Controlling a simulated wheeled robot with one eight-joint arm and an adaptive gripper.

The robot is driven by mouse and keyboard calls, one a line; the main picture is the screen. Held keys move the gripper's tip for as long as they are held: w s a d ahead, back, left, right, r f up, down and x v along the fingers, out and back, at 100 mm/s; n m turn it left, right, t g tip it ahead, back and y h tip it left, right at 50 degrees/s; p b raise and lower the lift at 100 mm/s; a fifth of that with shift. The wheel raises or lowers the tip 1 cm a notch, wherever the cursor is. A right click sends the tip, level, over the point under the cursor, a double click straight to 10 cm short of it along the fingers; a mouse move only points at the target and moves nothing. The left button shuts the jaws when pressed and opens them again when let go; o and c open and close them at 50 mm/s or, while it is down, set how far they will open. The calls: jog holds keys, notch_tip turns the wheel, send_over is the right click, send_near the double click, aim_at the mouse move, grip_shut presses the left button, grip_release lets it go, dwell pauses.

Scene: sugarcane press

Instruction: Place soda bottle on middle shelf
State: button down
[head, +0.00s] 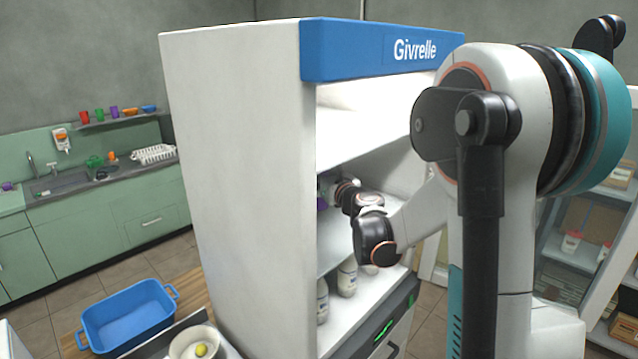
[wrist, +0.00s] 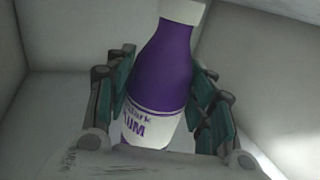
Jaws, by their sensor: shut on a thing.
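A purple soda bottle with a white label and white cap (wrist: 160,62) is between the two fingers of my gripper (wrist: 161,108) in the wrist view. My gripper is shut on it, and the bottle looks upright. In the head view my arm reaches into the open white fridge marked Givrelle (head: 235,180). A bit of the purple bottle (head: 322,203) shows there, just above the middle shelf (head: 332,256). Whether its base touches the shelf cannot be told. My fingers are mostly hidden by the wrist and the fridge's side wall.
Several white bottles (head: 347,277) stand on the shelf below. An upper shelf (head: 350,145) lies above my gripper. The fridge's side wall is close on the left. A blue tub (head: 128,318) and a white pot (head: 197,343) stand at the lower left.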

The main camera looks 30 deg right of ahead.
jog(key=shift+w+f, duration=0.1)
jog(key=shift+f, duration=1.7)
jog(key=shift+f, duration=0.1)
jog(key=c, duration=0.7)
grip_release()
jog(key=shift+c, duration=0.2)
jog(key=shift+r, duration=0.2)
jog(key=s, duration=1.2)
jog(key=shift+a+b, duration=0.25)
jog(key=shift+b, duration=0.2)
jog(key=shift+f, duration=0.1)
